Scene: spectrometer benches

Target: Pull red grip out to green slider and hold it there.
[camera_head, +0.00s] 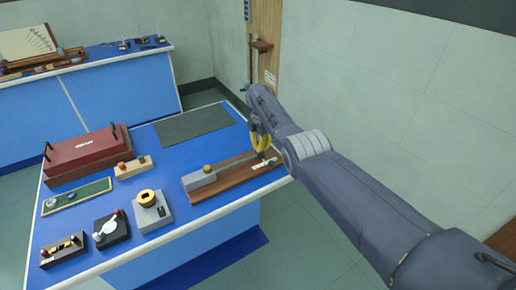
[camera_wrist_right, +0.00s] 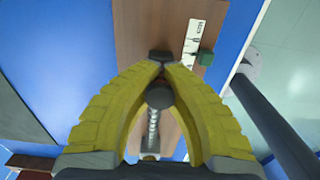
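A wooden board (camera_head: 228,177) on the blue bench carries a grey block (camera_head: 200,180) and a white scale strip (camera_head: 264,165). My right gripper (camera_head: 262,147) reaches down over the board's right part. In the right wrist view its yellow fingers (camera_wrist_right: 160,68) close in around a dark rounded grip (camera_wrist_right: 159,96), whose red colour does not show clearly. A coiled spring (camera_wrist_right: 153,130) runs back from the grip. The green slider (camera_wrist_right: 206,58) sits beside the scale (camera_wrist_right: 193,40), to the right of the fingertips and slightly farther along. My left gripper is out of view.
A red case (camera_head: 88,155), a grey device with a yellow ring (camera_head: 151,211) and a dark mat (camera_head: 194,122) share the bench. A wooden post (camera_head: 264,60) stands behind. The board's right end lies near the bench edge.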

